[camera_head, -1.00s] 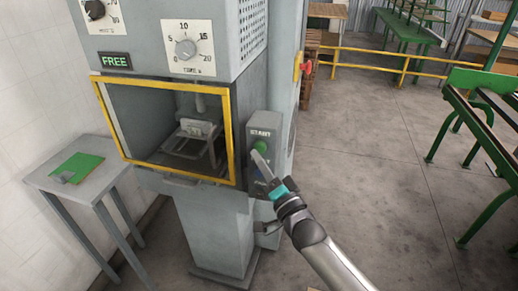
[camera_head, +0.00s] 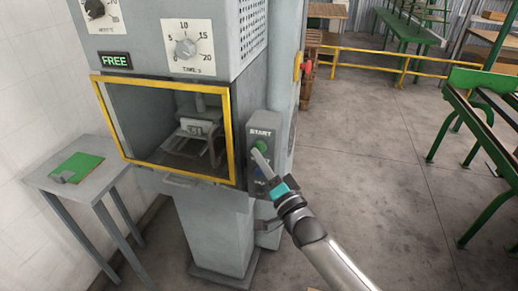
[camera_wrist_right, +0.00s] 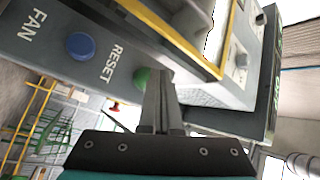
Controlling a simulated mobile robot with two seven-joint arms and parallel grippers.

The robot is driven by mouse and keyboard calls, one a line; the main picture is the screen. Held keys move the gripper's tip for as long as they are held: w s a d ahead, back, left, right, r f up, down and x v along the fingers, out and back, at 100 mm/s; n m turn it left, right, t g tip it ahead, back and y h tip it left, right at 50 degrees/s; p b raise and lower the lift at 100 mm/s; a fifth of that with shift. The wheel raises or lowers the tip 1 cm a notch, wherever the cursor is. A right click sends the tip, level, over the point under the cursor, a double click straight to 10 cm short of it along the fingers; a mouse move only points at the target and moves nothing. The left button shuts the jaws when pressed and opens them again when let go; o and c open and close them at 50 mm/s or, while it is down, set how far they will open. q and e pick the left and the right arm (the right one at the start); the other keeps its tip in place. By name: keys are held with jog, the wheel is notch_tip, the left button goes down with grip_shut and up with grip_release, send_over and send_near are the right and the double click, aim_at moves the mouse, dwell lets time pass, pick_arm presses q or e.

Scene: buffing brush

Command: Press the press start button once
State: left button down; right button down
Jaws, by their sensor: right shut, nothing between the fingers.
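The green start button (camera_head: 262,144) sits under the START label on the grey control box (camera_head: 263,124) at the right of the press. My right gripper (camera_head: 255,152) is shut and empty, its fingertips at the lower edge of the green button and partly over it. In the right wrist view the closed fingers (camera_wrist_right: 158,78) overlap the right part of the green button (camera_wrist_right: 142,76). Whether the tips touch it I cannot tell. The START label is hidden there. My left gripper is not in view.
A blue button (camera_wrist_right: 80,45) beside the RESET label is close to the fingers. The yellow-framed press opening (camera_head: 232,135) lies left of the control box. The sign (camera_head: 115,61) reads FREE. A small grey table (camera_head: 100,190) stands at left.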

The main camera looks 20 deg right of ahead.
jog(key=shift+w+d+b, duration=0.3)
jog(key=shift+w+d, duration=0.15)
jog(key=shift+w, duration=0.2)
dwell(0.8)
jog(key=shift+s, duration=0.1)
jog(key=shift+s+a+p, duration=0.55)
jog(key=shift+s+p, duration=0.1)
jog(key=shift+s, duration=0.05)
jog(key=s+a+p, duration=0.1)
jog(key=s+a, duration=0.1)
jog(key=s+p, duration=0.1)
jog(key=s, duration=0.1)
jog(key=shift+s+a+p, duration=0.1)
jog(key=shift+a+p, duration=0.25)
jog(key=shift+a, duration=0.05)
dwell(0.7)
